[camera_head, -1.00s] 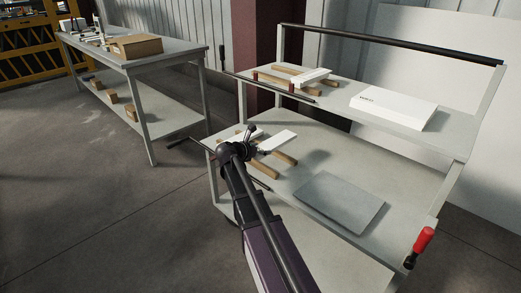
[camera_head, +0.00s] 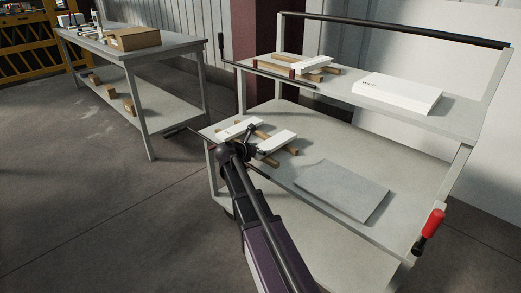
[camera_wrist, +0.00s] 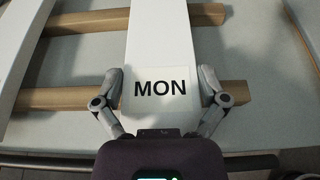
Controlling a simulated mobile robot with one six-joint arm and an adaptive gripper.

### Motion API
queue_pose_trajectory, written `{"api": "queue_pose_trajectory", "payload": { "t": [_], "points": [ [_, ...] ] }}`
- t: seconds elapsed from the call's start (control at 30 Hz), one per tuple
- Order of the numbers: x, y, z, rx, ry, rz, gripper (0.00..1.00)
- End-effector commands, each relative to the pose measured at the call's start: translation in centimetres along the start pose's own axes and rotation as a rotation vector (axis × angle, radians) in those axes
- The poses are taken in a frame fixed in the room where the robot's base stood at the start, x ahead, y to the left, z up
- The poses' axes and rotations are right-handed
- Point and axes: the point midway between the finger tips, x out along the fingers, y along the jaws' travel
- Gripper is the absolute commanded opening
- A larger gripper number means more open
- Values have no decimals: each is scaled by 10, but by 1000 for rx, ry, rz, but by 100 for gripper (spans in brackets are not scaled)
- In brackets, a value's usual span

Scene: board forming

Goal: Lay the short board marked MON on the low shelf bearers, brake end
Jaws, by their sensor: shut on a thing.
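The white board marked MON (camera_wrist: 160,86) is between the two fingers of my gripper (camera_wrist: 162,92), which is shut on it near its lettered end. In the head view the same board (camera_head: 277,142) reaches across the wooden bearers (camera_head: 292,150) on the cart's low shelf (camera_head: 315,155). In the wrist view it crosses both bearers (camera_wrist: 222,94) and looks flat; whether it touches them I cannot tell. Another white board (camera_head: 237,129) lies to its left on the same bearers, apart from it. My gripper (camera_head: 248,145) is partly hidden by its own wrist in the head view.
A grey plate (camera_head: 342,190) lies on the low shelf to the right. The top shelf holds a white board (camera_head: 313,63) on bearers and a large white block (camera_head: 398,93). A red handle (camera_head: 433,222) is at the cart's front right corner. A workbench (camera_head: 160,50) stands left.

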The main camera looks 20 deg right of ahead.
Motion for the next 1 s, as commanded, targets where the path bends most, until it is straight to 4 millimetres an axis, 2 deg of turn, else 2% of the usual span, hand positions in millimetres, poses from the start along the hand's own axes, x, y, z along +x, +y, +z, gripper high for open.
{"api": "queue_pose_trajectory", "payload": {
  "t": [0.87,0.9,0.93,1.0],
  "points": [
    [1,1,-6,-1,-1,2,31],
    [1,1,-6,-1,-1,2,95],
    [1,1,-6,-1,-1,2,100],
    [1,1,-6,-1,-1,2,100]
  ]
}}
